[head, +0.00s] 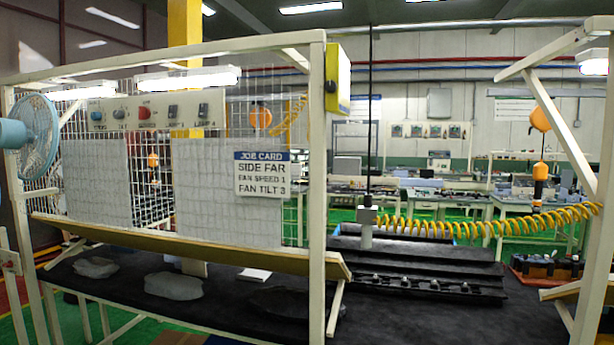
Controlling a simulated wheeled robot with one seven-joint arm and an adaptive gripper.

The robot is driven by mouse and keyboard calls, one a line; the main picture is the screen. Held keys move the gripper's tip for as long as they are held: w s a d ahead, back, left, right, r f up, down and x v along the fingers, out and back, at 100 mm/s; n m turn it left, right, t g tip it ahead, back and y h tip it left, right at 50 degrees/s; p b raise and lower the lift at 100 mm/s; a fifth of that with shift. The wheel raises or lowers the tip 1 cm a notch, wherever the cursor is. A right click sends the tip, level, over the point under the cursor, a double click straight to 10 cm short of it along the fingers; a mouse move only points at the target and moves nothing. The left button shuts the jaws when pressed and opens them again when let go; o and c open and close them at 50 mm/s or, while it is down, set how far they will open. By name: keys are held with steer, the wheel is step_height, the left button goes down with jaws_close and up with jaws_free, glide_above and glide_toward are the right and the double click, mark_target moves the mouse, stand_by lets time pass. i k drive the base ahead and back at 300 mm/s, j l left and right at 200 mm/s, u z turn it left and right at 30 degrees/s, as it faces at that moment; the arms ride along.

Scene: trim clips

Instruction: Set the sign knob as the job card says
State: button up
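The job card (262,174) hangs on the mesh at the right of the near frame. It reads "SIDE FAR", "FAN SPEED 1", "FAN TILT 3". A pale control panel (158,122) is fixed high on the same mesh. From left to right it carries a blue knob (96,118), a small dark knob (119,113), a large red control (145,112) and two dark switches (173,111). The labels below are too small to read surely, so I cannot tell which is the sign knob or how any knob is set. My gripper is not in view.
A blue fan (37,136) stands at the far left. White frame posts (317,190) and a sloping ledge (180,248) stand before the panel. A black rack (415,265) sits on the dark bench to the right. A yellow coiled hose (490,224) hangs at right.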

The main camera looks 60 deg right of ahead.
mark_target(330, 86)
steer(key=z, duration=1.45)
